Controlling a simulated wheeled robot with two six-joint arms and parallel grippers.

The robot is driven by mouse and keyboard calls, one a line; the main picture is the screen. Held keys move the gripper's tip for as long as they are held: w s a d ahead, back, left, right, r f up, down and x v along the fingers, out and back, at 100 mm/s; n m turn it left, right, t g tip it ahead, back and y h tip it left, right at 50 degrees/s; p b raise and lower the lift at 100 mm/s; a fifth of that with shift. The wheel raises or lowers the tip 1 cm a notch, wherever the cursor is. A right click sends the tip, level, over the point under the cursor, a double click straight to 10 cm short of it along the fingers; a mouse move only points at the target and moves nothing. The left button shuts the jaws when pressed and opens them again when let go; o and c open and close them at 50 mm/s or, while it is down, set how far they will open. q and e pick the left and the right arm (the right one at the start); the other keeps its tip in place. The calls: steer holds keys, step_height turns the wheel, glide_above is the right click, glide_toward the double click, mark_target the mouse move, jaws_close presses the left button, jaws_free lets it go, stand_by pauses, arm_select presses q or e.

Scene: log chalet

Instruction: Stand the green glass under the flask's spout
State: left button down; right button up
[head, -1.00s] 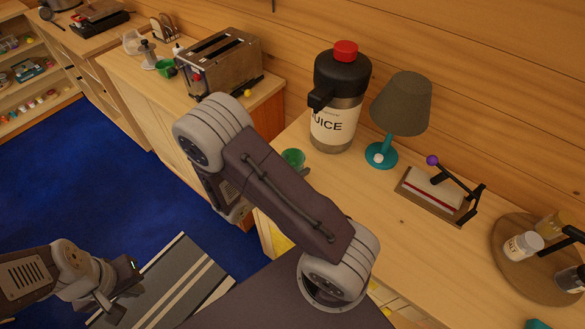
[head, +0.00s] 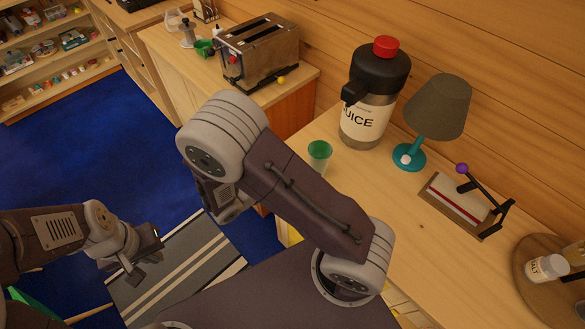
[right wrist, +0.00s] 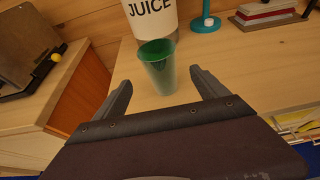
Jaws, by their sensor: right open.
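The green glass (head: 319,157) stands upright on the wooden counter, in front and to the left of the juice flask (head: 366,114). The flask has a red cap, and its black spout (head: 349,94) points toward the glass side. In the right wrist view the glass (right wrist: 159,72) shows ahead, in line with the gap of my right gripper (right wrist: 160,80). That gripper is open and empty, a finger on each side with gaps to the glass. In the head view my right arm hides it. My left gripper (head: 141,262) hangs low over the floor, its jaw gap unclear.
A lamp (head: 437,108) and a red-and-white block device with a lever (head: 462,202) stand right of the flask. A round wooden tray (head: 521,277) holds jars. A toaster (head: 259,52) and another green cup (head: 204,47) are on the far-left counter. Bare counter lies in front of the flask.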

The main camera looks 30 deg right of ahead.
steer(key=s+m+g, duration=0.1)
steer(key=s+m+g+y, duration=0.1)
steer(key=s+m, duration=0.1)
steer(key=s+m+g+y, duration=0.1)
steer(key=s+g, duration=0.1)
steer(key=shift+s+a+f+m, duration=0.15)
steer(key=shift+s+a+m, duration=0.15)
steer(key=shift+a, duration=0.1)
steer(key=s+a+f+m+g+y, duration=0.2)
steer(key=s+a+m+y, duration=0.15)
steer(key=m+y, duration=0.45)
steer(key=w+m+t+y, duration=0.1)
steer(key=m, duration=0.2)
steer(key=w+r+m+t+y, duration=0.1)
steer(key=m, duration=0.2)
steer(key=w+a+m+t+y, duration=0.1)
steer(key=m, duration=0.2)
steer(key=shift+w+r, duration=0.25)
steer(key=shift+r, duration=0.1)
